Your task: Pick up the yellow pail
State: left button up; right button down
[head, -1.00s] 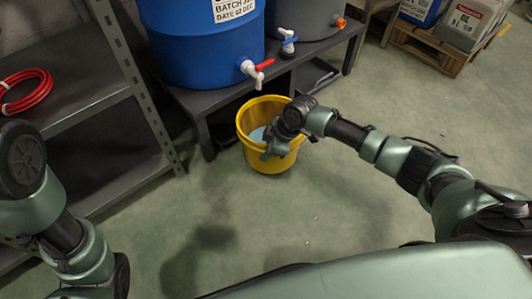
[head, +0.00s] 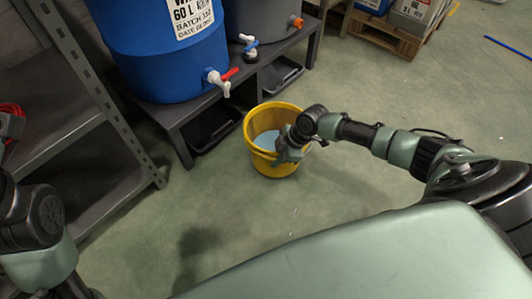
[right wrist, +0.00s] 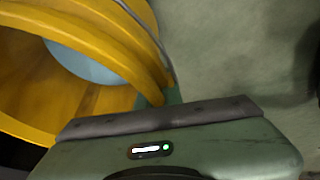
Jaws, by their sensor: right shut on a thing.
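The yellow pail (head: 262,163) is upright near the middle of the head view, with a pale blue surface inside. My right gripper (head: 283,156) is shut on the pail's rim at its near right side. In the right wrist view, the pail (right wrist: 105,35) fills the upper left, and the right gripper (right wrist: 160,97) meets its rim. A thin grey wire handle (right wrist: 150,38) runs along the outside. Whether the pail's base touches the floor is unclear. My left arm shows at the lower left of the head view, but its gripper is out of view.
A blue drum (head: 165,60) with a red-and-white tap (head: 221,80) stands on a low dark stand (head: 190,112) behind the pail. A grey metal shelf (head: 85,130) is at left. A pallet (head: 385,35) is at the back. Green floor is open to the right.

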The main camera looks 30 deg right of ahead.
jog(key=shift+s+d+r+p, duration=0.1)
jog(key=shift+s+d+p, duration=0.35)
jog(key=shift+d, duration=0.4)
jog(key=shift+s+d+r+p, duration=0.1)
jog(key=shift+s+d+p, duration=0.1)
jog(key=shift+s+d, duration=0.55)
jog(key=shift+s+d+p, duration=0.35)
jog(key=shift+d, duration=0.6)
jog(key=c, duration=2.1)
grip_release()
grip_shut()
